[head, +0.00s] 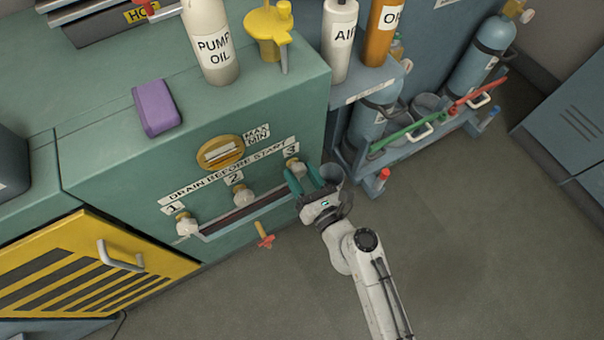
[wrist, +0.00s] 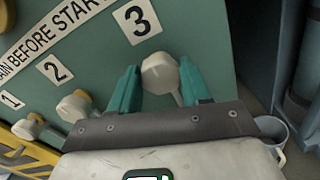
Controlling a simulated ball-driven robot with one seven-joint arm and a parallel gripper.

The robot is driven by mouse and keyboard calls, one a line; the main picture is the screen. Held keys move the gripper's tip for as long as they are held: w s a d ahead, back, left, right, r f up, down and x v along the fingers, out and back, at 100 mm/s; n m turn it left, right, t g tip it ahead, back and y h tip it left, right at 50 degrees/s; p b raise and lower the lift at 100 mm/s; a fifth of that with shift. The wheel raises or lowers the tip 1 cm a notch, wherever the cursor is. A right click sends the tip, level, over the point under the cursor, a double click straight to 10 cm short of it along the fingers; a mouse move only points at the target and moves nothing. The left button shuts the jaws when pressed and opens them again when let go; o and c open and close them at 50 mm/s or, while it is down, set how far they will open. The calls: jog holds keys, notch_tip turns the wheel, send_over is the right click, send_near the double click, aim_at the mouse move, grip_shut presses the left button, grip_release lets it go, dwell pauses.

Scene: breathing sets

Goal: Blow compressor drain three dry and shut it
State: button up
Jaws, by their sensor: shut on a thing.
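Drain three's knob (wrist: 161,72) is pale and round, below the label 3 (wrist: 137,20) on the green compressor panel. In the head view the knob (head: 296,167) is partly covered by my gripper (head: 306,179). My gripper's green fingers stand on either side of the knob in the wrist view (wrist: 160,88), shut on it. Drain knob two (head: 243,194) and drain knob one (head: 186,224) sit to the left on the same panel. I cannot tell whether drain three is open, and no water or spray shows from it.
A trough (head: 225,227) runs below the drains. An orange-red valve handle (head: 264,236) sticks out below it. A yellow striped door (head: 95,262) is at lower left. Gas cylinders (head: 475,58) on a rack with red and green levers stand right. The floor (head: 470,240) at right is clear.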

jog(key=c, duration=0.4)
